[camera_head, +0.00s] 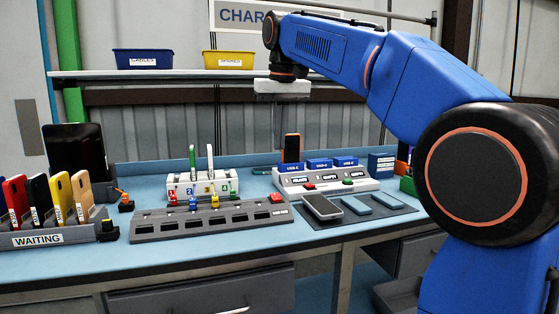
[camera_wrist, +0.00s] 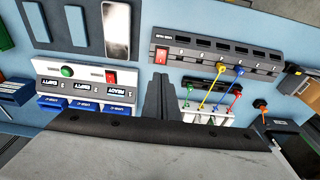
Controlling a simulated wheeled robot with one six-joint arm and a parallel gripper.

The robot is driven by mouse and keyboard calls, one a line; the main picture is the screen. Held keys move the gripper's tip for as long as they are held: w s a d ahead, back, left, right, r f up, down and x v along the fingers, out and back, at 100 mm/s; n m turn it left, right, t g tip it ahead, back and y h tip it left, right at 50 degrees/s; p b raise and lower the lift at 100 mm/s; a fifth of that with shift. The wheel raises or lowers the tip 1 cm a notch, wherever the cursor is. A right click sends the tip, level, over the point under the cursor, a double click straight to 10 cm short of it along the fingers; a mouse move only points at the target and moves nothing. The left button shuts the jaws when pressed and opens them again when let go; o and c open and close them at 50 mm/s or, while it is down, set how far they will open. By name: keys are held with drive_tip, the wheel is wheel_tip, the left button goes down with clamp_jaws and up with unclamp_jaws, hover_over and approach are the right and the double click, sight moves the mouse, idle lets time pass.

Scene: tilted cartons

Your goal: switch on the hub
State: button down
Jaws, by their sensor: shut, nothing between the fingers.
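The hub (camera_head: 205,229) is a long dark grey bar with a row of slots, lying on the blue bench. A red switch (camera_head: 276,198) sits at its right end. In the wrist view, turned about, the hub (camera_wrist: 215,58) lies beyond the fingers and its red switch (camera_wrist: 162,56) is at its left end. My gripper (camera_wrist: 158,85) is shut and empty, its fingers pointing towards the switch end. In the head view my gripper (camera_head: 283,93) hangs high above the bench, well clear of the hub; its fingertips are not clear there.
A white charging station (camera_head: 328,183) with red and green buttons holds an upright phone (camera_head: 292,148). A white numbered box (camera_head: 200,184) with coloured cables stands behind the hub. A WAITING rack (camera_head: 60,235) stands at left.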

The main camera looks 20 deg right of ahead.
drive_tip(key=shift+w, duration=0.25)
hover_over(276, 195)
drive_tip(key=f, duration=1.2)
drive_tip(key=shift+s, duration=0.4)
drive_tip(key=shift+w+f, duration=0.15)
drive_tip(key=shift+f, duration=0.7)
